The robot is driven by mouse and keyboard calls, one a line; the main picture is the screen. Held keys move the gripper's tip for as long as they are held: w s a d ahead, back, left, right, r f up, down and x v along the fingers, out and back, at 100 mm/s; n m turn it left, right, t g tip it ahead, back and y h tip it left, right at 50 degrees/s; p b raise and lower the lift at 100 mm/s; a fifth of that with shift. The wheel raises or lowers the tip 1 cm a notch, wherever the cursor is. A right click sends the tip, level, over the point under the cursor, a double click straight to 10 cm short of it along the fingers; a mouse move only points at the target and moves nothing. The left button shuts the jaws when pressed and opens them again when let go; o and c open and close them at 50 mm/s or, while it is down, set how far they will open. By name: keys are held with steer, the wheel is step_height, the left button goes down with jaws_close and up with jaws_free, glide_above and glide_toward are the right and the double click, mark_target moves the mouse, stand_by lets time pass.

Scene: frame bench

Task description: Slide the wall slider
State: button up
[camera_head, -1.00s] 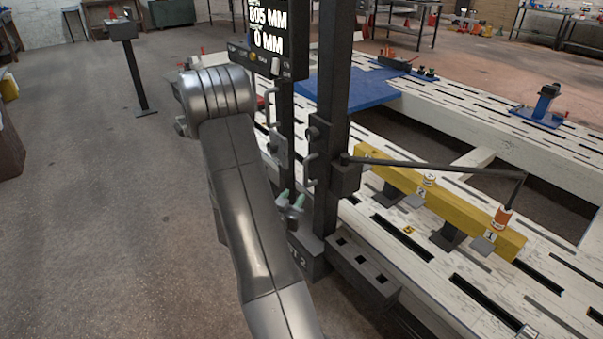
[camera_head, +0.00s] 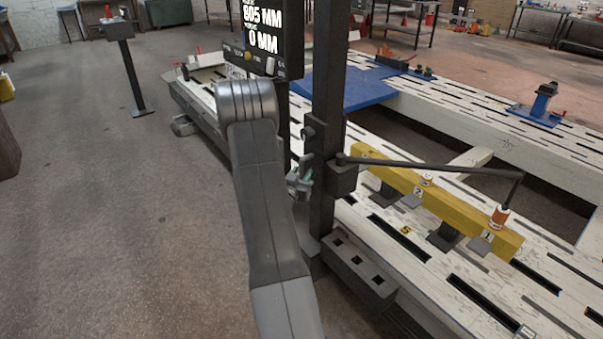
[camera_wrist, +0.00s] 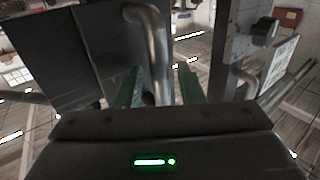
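A dark upright post (camera_head: 328,90) stands at the bench's near side, with a dark block (camera_head: 343,180) and small handles on it. No part is clearly marked as the wall slider; I cannot tell which part slides. My gripper (camera_head: 298,184) is beside the post, at about the block's height, partly hidden behind my arm. In the wrist view, my gripper (camera_wrist: 160,86) is open, with its green fingers apart. A bent silver bar handle (camera_wrist: 159,50) stands upright in the gap between them, in front of a dark panel (camera_wrist: 85,45). Contact cannot be told.
A display (camera_head: 262,35) reads 805 MM and 0 MM. A thin dark rod (camera_head: 440,165) reaches from the block over a yellow beam (camera_head: 390,173) to an orange-and-white cylinder (camera_head: 499,216). The white slotted bench (camera_head: 455,275) lies right. Floor at left is open.

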steer(key=shift+w+d, duration=0.15)
steer(key=shift+w, duration=0.25)
steer(key=shift+c, duration=0.4)
jaws_close()
steer(key=p, duration=0.6)
glide_toward(308, 118)
steer(key=x, duration=0.4)
steer(key=shift+w, duration=0.35)
steer(key=shift+o, duration=0.4)
jaws_free()
steer(key=shift+s, duration=0.1)
